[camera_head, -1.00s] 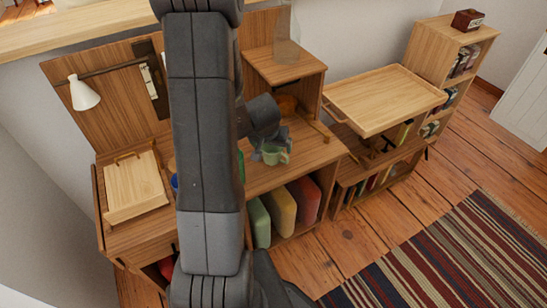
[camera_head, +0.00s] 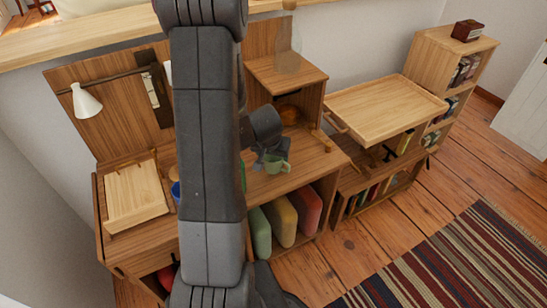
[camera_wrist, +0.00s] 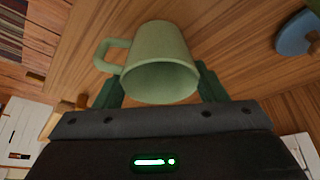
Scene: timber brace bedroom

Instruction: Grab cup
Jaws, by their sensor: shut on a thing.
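The light green cup (camera_head: 277,164) is at the front part of the wooden desk top, just right of my upright arm in the head view. In the wrist view the cup (camera_wrist: 159,66) sits between my two dark green fingers, its handle to the left and its open mouth toward the camera. My gripper (camera_wrist: 160,88) is shut on the cup, with a finger at each side. In the head view my gripper (camera_head: 268,155) is partly hidden behind the cup and wrist. I cannot tell whether the cup still touches the desk top.
A wooden tray (camera_head: 385,102) lies on the low shelf unit to the right. A wooden box (camera_head: 137,197) is on the desk at left, near a white lamp (camera_head: 86,101). A blue item (camera_wrist: 298,34) lies right of the cup.

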